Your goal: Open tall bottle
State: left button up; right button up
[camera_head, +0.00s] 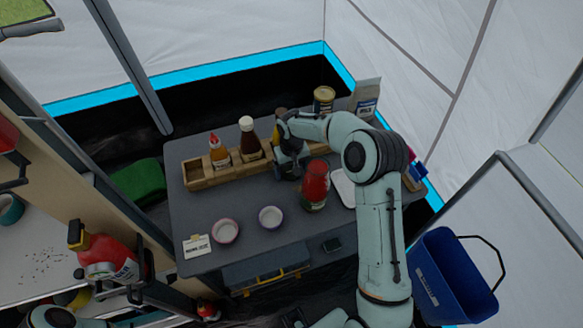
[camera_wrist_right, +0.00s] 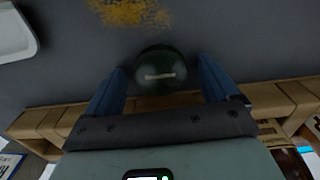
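Two bottles stand in the wooden crate (camera_head: 205,180) on the dark table: a tall brown one with a white cap (camera_head: 248,140), and a shorter sauce bottle with a red tip (camera_head: 219,152). My right gripper (camera_head: 290,165) is low over the table at the crate's right part. In the right wrist view its two blue fingers (camera_wrist_right: 160,82) are apart, with a dark round object (camera_wrist_right: 155,70), seen from above, between them. Narrow gaps show beside it. Which bottle it belongs to I cannot tell. Another bottle behind my right arm is mostly hidden. My left gripper is not seen.
A red jar (camera_head: 315,186) stands right of my right gripper. Two small bowls (camera_head: 225,231) (camera_head: 270,217) and a label card (camera_head: 197,246) are at the front. A tin (camera_head: 323,99) is behind. A blue bucket (camera_head: 452,278) is at right.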

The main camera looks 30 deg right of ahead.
aim_at(291, 171)
jog(key=shift+r, duration=0.1)
notch_tip(291, 171, up, 12)
jog(key=p, duration=0.1)
dwell(0.5)
jog(key=shift+r, duration=0.1)
